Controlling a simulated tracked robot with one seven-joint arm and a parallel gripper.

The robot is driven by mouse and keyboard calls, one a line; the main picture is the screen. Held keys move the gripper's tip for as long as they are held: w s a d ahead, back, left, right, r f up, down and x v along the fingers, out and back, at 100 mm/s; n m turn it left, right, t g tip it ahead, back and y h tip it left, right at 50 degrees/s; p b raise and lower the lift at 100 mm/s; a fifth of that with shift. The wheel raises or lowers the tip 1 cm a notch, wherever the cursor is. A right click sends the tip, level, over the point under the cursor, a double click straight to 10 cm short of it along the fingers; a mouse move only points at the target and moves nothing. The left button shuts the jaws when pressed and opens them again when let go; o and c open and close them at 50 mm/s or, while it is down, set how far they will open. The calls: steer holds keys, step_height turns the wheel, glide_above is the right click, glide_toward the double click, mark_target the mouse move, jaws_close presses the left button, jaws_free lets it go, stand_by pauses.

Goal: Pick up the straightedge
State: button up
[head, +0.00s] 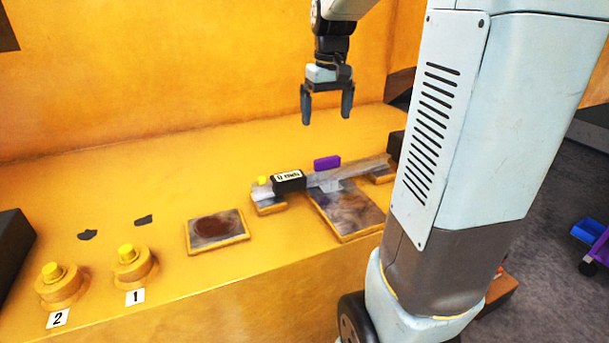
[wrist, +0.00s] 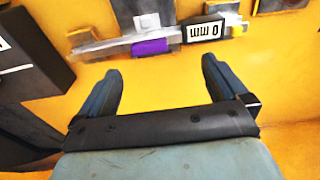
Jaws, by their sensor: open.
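The straightedge is a long grey bar (head: 350,172) lying across pads on the yellow casting, right of centre in the head view. It also shows near the top of the wrist view (wrist: 112,45). A black block with a white label (head: 289,181) sits at its left part, reading "0 mm" in the wrist view (wrist: 205,32). A purple block (head: 327,162) is at the bar's far side, near its middle; whether it is fixed to the bar is unclear. My gripper (head: 326,119) is open and empty, above and apart from the bar. Its fingers (wrist: 160,66) point towards the purple block.
A stained square plate (head: 214,229) is left of the bar, and a larger grey plate (head: 350,212) is under it. Yellow knobs (head: 57,285) (head: 133,267) stand at left near two dark chips. Black blocks (head: 17,248) flank the surface. A yellow wall rises behind.

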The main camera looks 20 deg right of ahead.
mark_target(328, 158)
steer(key=w+d+f+g, duration=0.1)
steer(key=w+d+f, duration=0.1)
steer(key=w+d, duration=0.15)
steer(key=f, duration=1.4)
steer(key=shift+w+a, duration=0.15)
steer(key=shift+a, duration=0.05)
steer(key=shift+c, duration=0.2)
steer(key=shift+r, duration=0.1)
steer(key=c, duration=1.2)
